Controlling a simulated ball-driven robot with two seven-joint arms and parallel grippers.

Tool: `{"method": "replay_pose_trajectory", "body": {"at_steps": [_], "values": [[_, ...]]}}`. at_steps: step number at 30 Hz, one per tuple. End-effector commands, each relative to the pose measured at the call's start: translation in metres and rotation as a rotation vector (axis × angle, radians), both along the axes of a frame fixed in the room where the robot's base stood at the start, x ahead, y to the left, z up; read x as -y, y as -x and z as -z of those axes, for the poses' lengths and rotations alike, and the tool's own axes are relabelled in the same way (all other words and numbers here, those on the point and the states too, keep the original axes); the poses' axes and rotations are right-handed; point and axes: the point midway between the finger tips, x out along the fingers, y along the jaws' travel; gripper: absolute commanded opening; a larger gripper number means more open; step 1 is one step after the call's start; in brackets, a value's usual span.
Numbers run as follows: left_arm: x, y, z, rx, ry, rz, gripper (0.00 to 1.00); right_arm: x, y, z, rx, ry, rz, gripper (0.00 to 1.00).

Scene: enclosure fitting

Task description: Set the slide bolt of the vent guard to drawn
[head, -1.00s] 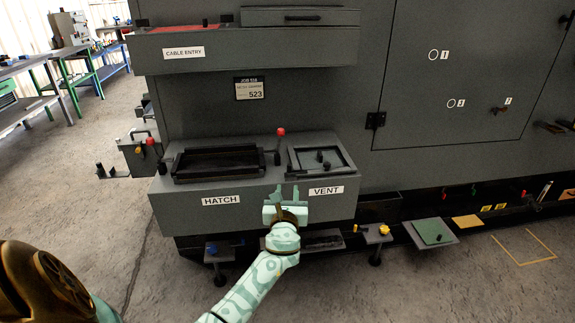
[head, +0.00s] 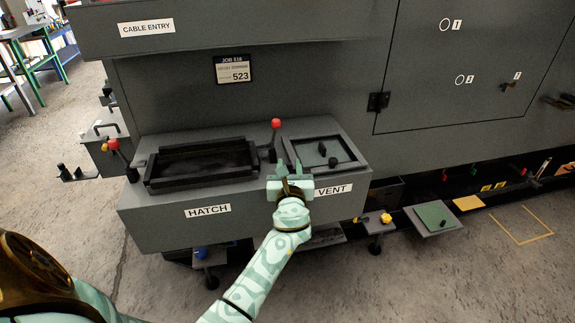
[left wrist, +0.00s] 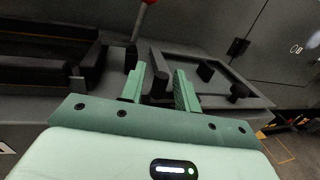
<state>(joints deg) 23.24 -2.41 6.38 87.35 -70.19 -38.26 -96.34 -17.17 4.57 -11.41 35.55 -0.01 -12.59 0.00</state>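The vent guard (head: 345,143) is a dark rectangular frame on the grey ledge above the VENT label (head: 333,190). It also shows in the left wrist view (left wrist: 235,75). Two small dark knobs, one upright (head: 322,149) and one low (head: 333,162), sit inside it. I cannot tell which part is the slide bolt or its position. My left gripper (head: 284,168) is at the ledge's front, by the guard's left side. In the left wrist view its fingers (left wrist: 158,82) are apart, with a dark upright part between or behind them; contact is unclear. My right gripper is not in view.
The hatch frame (head: 202,180) lies left of the vent guard. A lever with a red ball (head: 276,123) stands between them, close to my gripper. Another red-knobbed lever (head: 114,144) is at the left. A green plate (head: 434,215) and yellow knob (head: 386,218) are lower right.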

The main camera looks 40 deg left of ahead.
Motion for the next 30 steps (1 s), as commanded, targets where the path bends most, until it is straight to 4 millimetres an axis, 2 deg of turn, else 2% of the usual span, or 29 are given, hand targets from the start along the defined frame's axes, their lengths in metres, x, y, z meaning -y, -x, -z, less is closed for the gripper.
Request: {"method": "replay_pose_trajectory", "body": {"at_steps": [2, 6, 11, 21, 29, 30], "values": [[0.0, 0.0, 0.0, 0.0, 0.0, 0.0, 0.32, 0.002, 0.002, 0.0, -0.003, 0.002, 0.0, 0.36], [0.0, 0.0, 0.0, 0.0, 0.0, 0.0, 0.0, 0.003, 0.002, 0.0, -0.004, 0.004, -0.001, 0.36], [-0.002, 0.001, 0.0, -0.001, -0.001, -0.001, 0.0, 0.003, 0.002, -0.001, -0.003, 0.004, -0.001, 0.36], [-0.032, 0.037, -0.002, -0.001, -0.001, -0.002, 0.0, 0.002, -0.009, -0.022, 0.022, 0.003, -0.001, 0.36], [-0.034, 0.039, 0.002, -0.003, 0.0, -0.004, 0.0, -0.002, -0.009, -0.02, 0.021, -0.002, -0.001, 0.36], [-0.034, 0.039, 0.002, -0.003, -0.001, -0.005, 0.17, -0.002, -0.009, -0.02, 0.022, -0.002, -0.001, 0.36]]}}
